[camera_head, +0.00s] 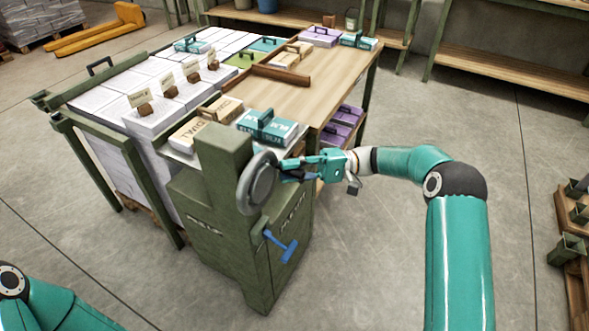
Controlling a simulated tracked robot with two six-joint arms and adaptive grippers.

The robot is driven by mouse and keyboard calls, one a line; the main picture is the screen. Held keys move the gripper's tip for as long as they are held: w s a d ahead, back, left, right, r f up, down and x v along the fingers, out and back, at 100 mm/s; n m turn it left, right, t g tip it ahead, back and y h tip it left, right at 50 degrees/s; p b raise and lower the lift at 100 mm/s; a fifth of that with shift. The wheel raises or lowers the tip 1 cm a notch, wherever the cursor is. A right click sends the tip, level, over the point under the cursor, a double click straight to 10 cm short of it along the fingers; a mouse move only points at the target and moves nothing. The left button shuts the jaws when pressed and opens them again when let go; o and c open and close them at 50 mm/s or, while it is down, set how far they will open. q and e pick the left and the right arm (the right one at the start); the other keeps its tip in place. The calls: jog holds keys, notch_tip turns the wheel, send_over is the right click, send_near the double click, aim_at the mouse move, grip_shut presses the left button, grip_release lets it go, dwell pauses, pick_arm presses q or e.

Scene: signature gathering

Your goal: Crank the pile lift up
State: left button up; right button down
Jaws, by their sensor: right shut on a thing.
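The pile lift (213,268) is a dark green machine with a boxy cabinet and a post, standing left of the picture's middle. A grey round crank wheel (257,182) is on the post's right side. My right gripper (285,170) comes in from the right and is shut at the wheel's right edge, on what appears to be the crank's handle, which the fingers mostly hide. A blue T-shaped lever (283,247) hangs below the wheel on the cabinet. Of my left arm only a teal part shows at the lower left; its gripper is out of view.
White paper stacks (151,117) with small signs stand in the green frame on the left. A wooden table (325,78) behind the lift bears teal, purple and tan packs. Shelves stand at the back and right edge. A yellow pallet truck (97,36) is at the far left.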

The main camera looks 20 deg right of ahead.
jog(key=shift+d+f, duration=0.1)
jog(key=shift+f, duration=0.2)
jog(key=c, duration=0.9)
grip_release()
jog(key=shift+c, duration=0.2)
jog(key=shift+r, duration=0.1)
jog(key=shift+d, duration=0.1)
jog(key=d+f, duration=0.1)
jog(key=d, duration=1)
jog(key=shift+d+f, duration=0.3)
jog(key=shift+d, duration=0.05)
jog(key=shift+s, duration=0.1)
